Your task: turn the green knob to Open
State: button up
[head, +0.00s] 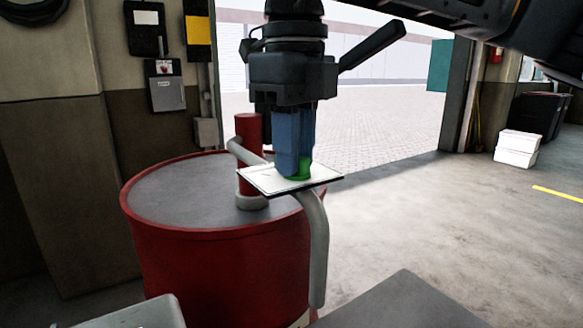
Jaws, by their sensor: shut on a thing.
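The green knob (301,173) sits on a white plate (265,181) above a red drum (215,250). My gripper (296,160) points straight down over the plate, and its blue fingers are shut on the knob. The fingers cover most of the knob, so its pointer direction is hidden. Any Open marking on the plate is hidden or too small to read.
A red pump post (248,150) with a grey pipe stands on the drum just left of my gripper. A grey spout (317,250) curves down in front of the drum. The floor to the right is clear up to white boxes (516,148).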

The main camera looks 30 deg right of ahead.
jog(key=m+b, duration=0.1)
jog(key=m, duration=0.1)
jog(key=m+b, duration=0.3)
jog(key=m, duration=0.2)
jog(key=shift+d+f, duration=0.2)
jog(key=shift+f, duration=0.1)
jog(key=m+b, duration=0.1)
jog(key=m, duration=0.1)
jog(key=m+b, duration=0.1)
jog(key=m, duration=0.1)
jog(key=shift+r+m+b, duration=0.2)
jog(key=shift+m+b, duration=0.1)
jog(key=shift+m, duration=0.1)
jog(key=o, duration=1.5)
jog(key=shift+r, duration=0.1)
notch_tip(320, 180, up, 7)
jog(key=p, duration=0.4)
jog(key=shift+r+p, duration=0.1)
jog(key=shift+p, duration=0.3)
